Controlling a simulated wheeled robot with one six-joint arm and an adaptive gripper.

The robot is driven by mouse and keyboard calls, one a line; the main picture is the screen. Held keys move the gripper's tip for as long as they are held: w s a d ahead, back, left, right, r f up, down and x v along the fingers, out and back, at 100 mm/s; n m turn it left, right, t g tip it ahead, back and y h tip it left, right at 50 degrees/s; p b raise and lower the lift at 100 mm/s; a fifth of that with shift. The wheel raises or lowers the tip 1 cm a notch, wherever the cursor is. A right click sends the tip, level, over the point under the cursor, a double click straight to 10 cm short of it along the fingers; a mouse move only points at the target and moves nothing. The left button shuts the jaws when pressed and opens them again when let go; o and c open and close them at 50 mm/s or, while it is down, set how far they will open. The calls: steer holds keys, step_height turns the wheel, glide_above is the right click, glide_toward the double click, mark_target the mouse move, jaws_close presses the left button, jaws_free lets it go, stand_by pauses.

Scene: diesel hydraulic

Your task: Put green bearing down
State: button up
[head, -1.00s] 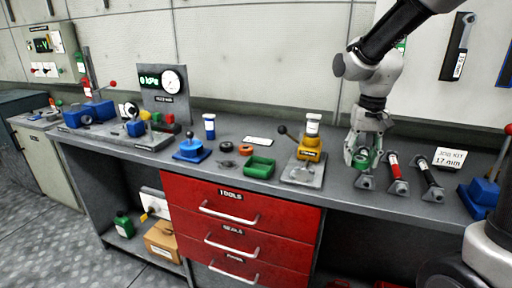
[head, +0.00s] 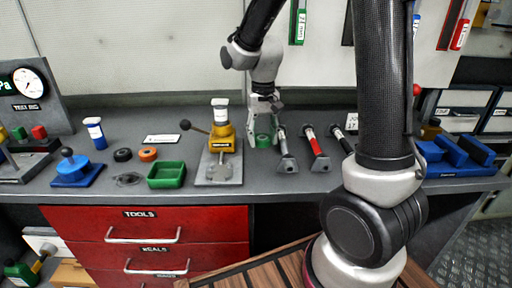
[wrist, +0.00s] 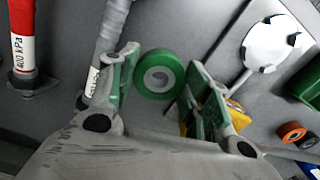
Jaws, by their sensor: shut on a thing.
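The green bearing (head: 263,140) is a ring with a pale centre; it also shows in the wrist view (wrist: 159,74). My gripper (head: 264,124) points down over the grey workbench (head: 330,190), with its green-padded fingers on either side of the bearing. In the wrist view my gripper (wrist: 165,85) is shut on the bearing, which sits near the fingertips. The bearing is low, at or just above the bench top; I cannot tell whether it touches. It is between the yellow pump (head: 220,140) and a grey-handled tool (head: 285,150).
A red-banded tool (head: 315,147) stands right of the grey one. A green tray (head: 166,175), an orange ring (head: 148,154) and a black ring (head: 122,155) lie left of the pump. Bare bench lies in front of the bearing.

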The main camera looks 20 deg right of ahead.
mark_target(262, 156)
steer(key=shift+f, duration=2.3)
steer(key=o, duration=1)
steer(key=shift+f, duration=0.15)
steer(key=shift+o, duration=0.2)
